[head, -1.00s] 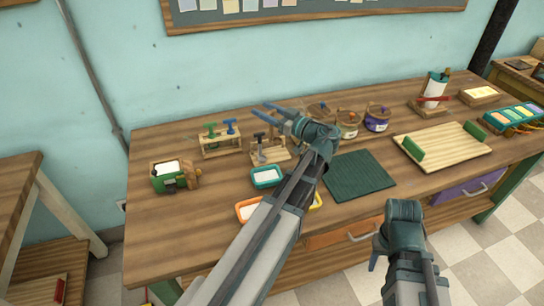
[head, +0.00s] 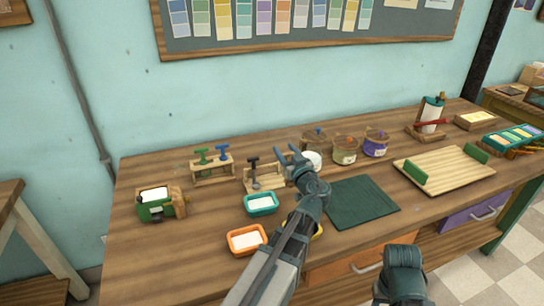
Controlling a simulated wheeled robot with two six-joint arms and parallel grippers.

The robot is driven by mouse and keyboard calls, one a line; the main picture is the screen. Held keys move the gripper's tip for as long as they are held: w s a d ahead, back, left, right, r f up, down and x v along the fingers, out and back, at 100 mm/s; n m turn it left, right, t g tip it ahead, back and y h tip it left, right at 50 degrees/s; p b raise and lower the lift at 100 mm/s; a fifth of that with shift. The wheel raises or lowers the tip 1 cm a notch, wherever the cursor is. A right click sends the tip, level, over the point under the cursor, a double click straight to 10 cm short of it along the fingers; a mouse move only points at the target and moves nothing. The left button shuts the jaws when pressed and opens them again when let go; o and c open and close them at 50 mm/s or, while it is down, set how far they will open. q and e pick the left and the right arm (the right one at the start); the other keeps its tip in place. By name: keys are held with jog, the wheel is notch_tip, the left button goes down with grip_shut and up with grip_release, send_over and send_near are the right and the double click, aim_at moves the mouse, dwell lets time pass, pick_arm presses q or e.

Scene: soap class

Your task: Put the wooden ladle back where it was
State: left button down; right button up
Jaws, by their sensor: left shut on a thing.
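My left gripper (head: 287,152) is over the table, behind the teal tray and left of the jars. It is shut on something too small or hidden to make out. I cannot pick out the wooden ladle clearly. A white round top (head: 312,160) shows just right of the gripper, partly hidden by it. Behind and right of it stand a brown jar (head: 315,138), a jar with a pale label (head: 345,151) and a purple jar (head: 375,144). My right gripper (head: 403,258) is low at the front edge; its fingers do not show clearly.
A stamp stand (head: 258,180) is close left of my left gripper, with another (head: 212,168) farther left. A teal tray (head: 261,204) and an orange tray (head: 246,239) lie in front. A dark green mat (head: 360,203) is bare. A wooden board (head: 450,172) lies right.

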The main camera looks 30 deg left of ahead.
pick_arm(q)
jog(key=s+a+x, duration=0.1)
jog(key=x, duration=0.7)
jog(key=shift+s+f+b, duration=0.15)
jog(key=shift+f+b, duration=0.15)
jog(key=shift+f, duration=0.1)
jog(key=shift+a, duration=0.15)
notch_tip(320, 180, down, 4)
jog(key=b, duration=0.3)
jog(key=shift+r, duration=0.25)
jog(key=shift+f+b, duration=0.2)
jog(key=shift+b, duration=0.25)
jog(key=shift+c, duration=1.4)
grip_release()
jog(key=shift+r, duration=0.15)
